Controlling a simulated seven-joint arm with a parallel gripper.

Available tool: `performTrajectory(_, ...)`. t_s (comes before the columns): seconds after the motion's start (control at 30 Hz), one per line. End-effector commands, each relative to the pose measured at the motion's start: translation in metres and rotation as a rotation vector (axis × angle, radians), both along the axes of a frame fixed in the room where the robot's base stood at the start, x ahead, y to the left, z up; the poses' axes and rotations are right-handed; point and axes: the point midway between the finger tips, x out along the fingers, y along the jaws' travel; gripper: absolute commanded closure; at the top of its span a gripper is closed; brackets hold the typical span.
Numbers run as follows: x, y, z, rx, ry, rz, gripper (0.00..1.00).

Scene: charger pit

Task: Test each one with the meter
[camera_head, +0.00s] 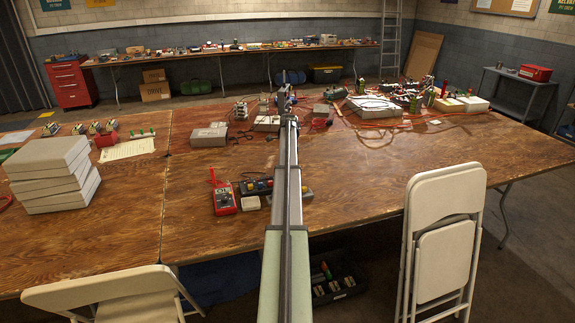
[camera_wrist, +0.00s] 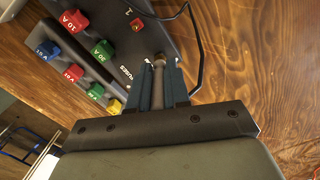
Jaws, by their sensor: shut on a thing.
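The red meter (camera_head: 224,198) lies on the near table, with a red lead beside it. In the wrist view a dark panel (camera_wrist: 112,22) carries blocks, including a red block (camera_wrist: 75,19), a green block (camera_wrist: 103,49) and a blue block (camera_wrist: 47,50); some bear amp markings. My gripper (camera_wrist: 159,72) is shut on a slim grey-brown piece (camera_wrist: 159,62) over the panel's edge. What the piece is, I cannot tell. The fingertips are hidden in the head view.
A stack of pale boxes (camera_head: 55,172) stands at the left. A grey box (camera_head: 208,136) and cluttered wires and parts (camera_head: 375,102) lie farther back. A white folding chair (camera_head: 440,235) stands at the front right. A black wire loops beside my gripper.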

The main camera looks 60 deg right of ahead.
Motion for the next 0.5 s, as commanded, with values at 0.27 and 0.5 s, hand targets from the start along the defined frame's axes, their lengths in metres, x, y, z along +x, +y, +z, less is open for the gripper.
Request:
performTrajectory(0.27,0.0000,0.0000,-0.0028,0.000,0.000,0.000,1.00)
performTrajectory(0.5,0.0000,0.0000,-0.0026,0.000,0.000,0.000,0.80)
